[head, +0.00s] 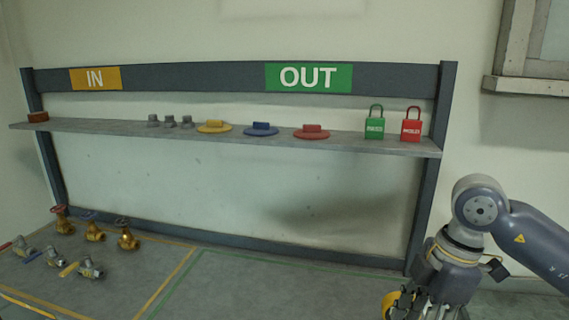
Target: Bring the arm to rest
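My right arm comes in from the right edge, its grey elbow joint raised at the lower right. My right gripper (428,307) points down at the bottom edge, in front of the lower right of the rack. Its fingertips are cut off by the frame, so I cannot tell if it is open or shut. A yellow rounded thing (390,303) shows just left of the fingers, partly hidden; I cannot tell whether it is held. My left gripper is not in view.
A grey shelf (250,139) carries grey fittings (170,121), yellow (214,126), blue (261,129) and red (311,131) lids, and green (374,124) and red (411,126) padlocks. Several valves (95,231) stand at the lower left. The green-outlined area (270,285) looks clear.

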